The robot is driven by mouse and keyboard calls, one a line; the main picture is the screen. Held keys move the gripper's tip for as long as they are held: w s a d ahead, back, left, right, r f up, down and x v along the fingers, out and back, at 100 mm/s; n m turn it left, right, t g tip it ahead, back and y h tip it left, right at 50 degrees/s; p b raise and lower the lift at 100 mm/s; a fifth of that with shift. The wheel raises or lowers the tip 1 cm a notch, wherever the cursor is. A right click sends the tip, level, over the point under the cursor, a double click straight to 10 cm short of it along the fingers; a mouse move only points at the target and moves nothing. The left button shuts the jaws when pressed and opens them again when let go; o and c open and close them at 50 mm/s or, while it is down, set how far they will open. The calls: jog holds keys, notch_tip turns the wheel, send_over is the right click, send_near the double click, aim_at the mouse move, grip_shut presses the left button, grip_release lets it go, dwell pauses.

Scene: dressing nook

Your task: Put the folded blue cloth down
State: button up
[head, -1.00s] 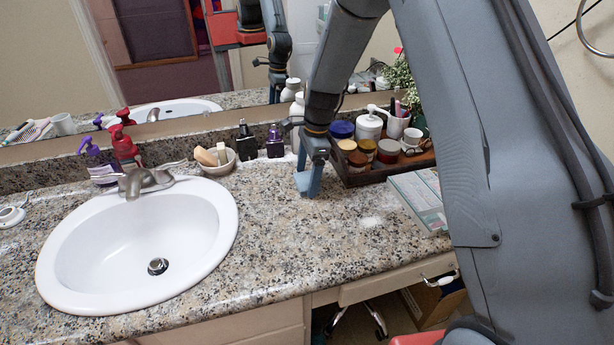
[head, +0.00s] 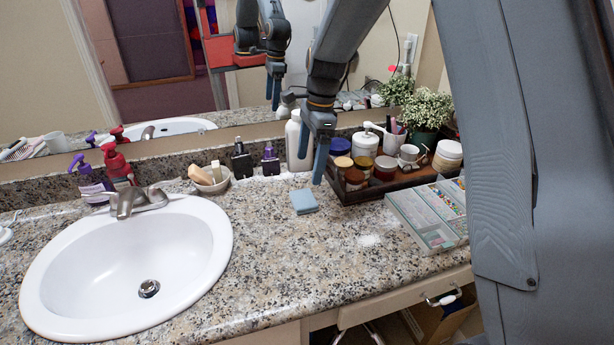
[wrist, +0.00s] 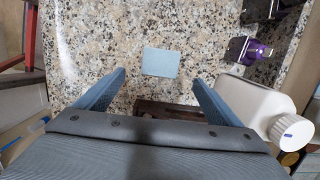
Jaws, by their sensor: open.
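The folded blue cloth (head: 304,201) lies flat on the granite counter, in front of the dark bottles and left of the wooden tray. In the wrist view the cloth (wrist: 160,62) lies clear, beyond the fingertips and between their lines. My gripper (head: 318,162) is raised above the counter, just behind and right of the cloth, apart from it. In the wrist view my gripper (wrist: 158,78) has its two blue fingers wide apart with nothing between them.
A wooden tray (head: 349,194) of jars stands right of the cloth, and a pastel organizer box (head: 412,222) in front of it. A white bottle (head: 299,148) stands close behind my gripper. The sink (head: 128,262) is at left. Counter in front of the cloth is free.

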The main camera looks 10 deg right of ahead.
jog(key=s+d+n, duration=0.3)
jog(key=s+n, duration=0.2)
jog(key=s, duration=0.4)
jog(key=s+d+n+h, duration=0.1)
jog(key=s+d+n, duration=0.3)
jog(key=s, duration=0.5)
jog(key=s+d+f+n, duration=0.1)
jog(key=s+d+n, duration=0.3)
jog(key=s, duration=0.6)
jog(key=n, duration=0.2)
jog(key=shift+n+t+h, duration=0.3)
jog(key=shift+h, duration=0.1)
